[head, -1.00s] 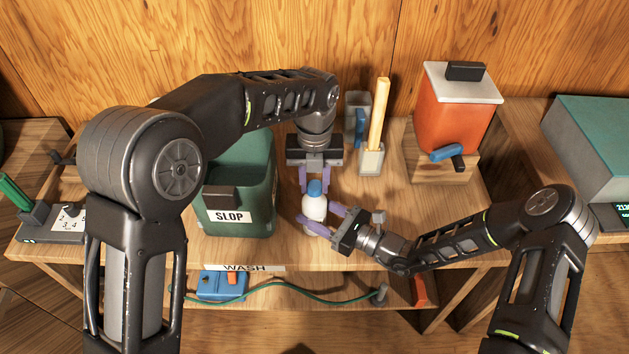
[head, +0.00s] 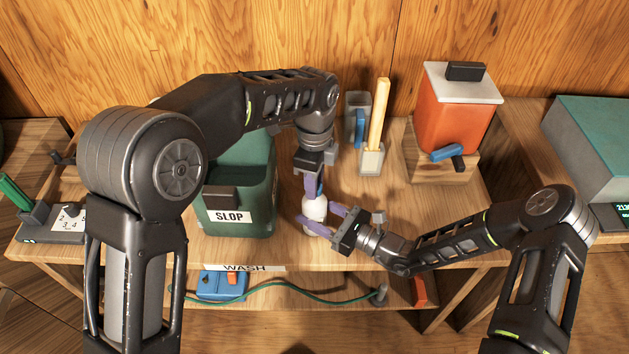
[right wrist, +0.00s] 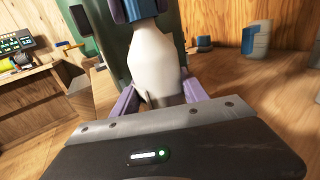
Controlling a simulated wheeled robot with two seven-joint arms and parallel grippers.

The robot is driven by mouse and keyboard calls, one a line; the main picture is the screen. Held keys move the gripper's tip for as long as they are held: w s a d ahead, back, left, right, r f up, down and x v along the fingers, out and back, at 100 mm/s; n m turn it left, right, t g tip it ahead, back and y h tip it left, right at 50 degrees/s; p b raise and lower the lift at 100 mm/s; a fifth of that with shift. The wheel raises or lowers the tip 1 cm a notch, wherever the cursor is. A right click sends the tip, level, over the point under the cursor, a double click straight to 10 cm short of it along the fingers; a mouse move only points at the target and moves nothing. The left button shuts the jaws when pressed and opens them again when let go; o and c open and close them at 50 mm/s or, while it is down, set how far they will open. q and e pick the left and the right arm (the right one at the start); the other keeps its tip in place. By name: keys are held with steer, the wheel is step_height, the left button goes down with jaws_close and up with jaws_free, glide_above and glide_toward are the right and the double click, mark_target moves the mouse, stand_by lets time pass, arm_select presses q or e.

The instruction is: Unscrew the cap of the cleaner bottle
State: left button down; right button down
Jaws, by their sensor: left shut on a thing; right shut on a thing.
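The white cleaner bottle (head: 315,209) stands upright on the bench in the head view, and its body fills the middle of the right wrist view (right wrist: 157,62). My right gripper (head: 323,221) is shut on the bottle's body from the right, its purple fingers on either side. My left gripper (head: 315,188) reaches down from above, shut on the blue cap (head: 320,188). Its fingers hide most of the cap, so I cannot tell how far it is turned.
The green SLOP bin (head: 262,205) stands close to the left of the bottle. A holder with a yellow stick (head: 378,115) and an orange dispenser (head: 455,115) stand behind to the right. A green cord (head: 320,299) runs below the bench's front edge.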

arm_select(q)
steer(key=n, duration=1)
steer(key=shift+n, duration=0.4)
steer(key=n, duration=1.3)
steer(key=shift+n, duration=0.3)
steer(key=n, duration=1.5)
steer(key=shift+r, duration=0.1)
